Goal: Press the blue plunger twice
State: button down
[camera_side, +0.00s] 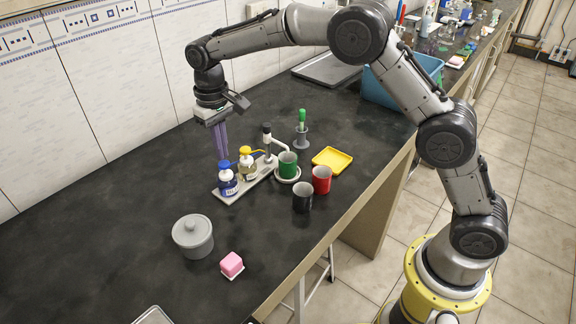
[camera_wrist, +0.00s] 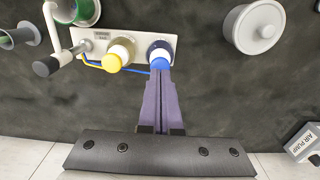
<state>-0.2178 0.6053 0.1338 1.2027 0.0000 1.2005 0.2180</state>
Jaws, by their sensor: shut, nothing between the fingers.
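The blue plunger (camera_side: 225,164) tops a dark blue bottle with a white collar (camera_side: 228,184) at the left end of a white base plate (camera_side: 258,179). My gripper (camera_side: 224,157) points down with its purple fingers shut and empty, the tips at or just above the blue plunger. In the wrist view the fingertips (camera_wrist: 161,72) overlap the edge of the blue plunger (camera_wrist: 160,60); contact cannot be told. A yellow plunger (camera_side: 244,150) on a second bottle stands right beside it.
On the same plate are a black-knobbed post (camera_side: 267,130) and a spout over a green cup (camera_side: 288,165). Red (camera_side: 321,179) and black cups (camera_side: 302,198) stand nearby. A grey lidded pot (camera_side: 193,236) and pink block (camera_side: 232,264) are in front. The counter's left is clear.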

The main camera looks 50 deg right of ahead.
dwell(0.4)
jog(key=shift+r, duration=3)
jog(key=s+d+r+t, duration=0.1)
jog(key=s+d+r, duration=0.15)
jog(key=r, duration=0.35)
jog(key=s+d+r+t, duration=0.1)
jog(key=s+d+r, duration=0.15)
jog(key=r, duration=0.35)
jog(key=s+d+r+m+t, duration=0.1)
jog(key=s+d+r, duration=0.1)
jog(key=s, duration=0.4)
jog(key=s+d+r+t, duration=0.1)
jog(key=s+d+r, duration=0.15)
jog(key=s, duration=0.45)
jog(key=s+d+f, duration=0.1)
jog(key=s+f, duration=0.5)
jog(key=s, duration=0.2)
jog(key=s+d+f+n+t, duration=0.1)
jog(key=s+f, duration=0.5)
jog(key=s, duration=0.3)
jog(key=shift+s+f+t, duration=0.2)
jog(key=shift+s+t, duration=0.05)
jog(key=shift+t, duration=0.05)
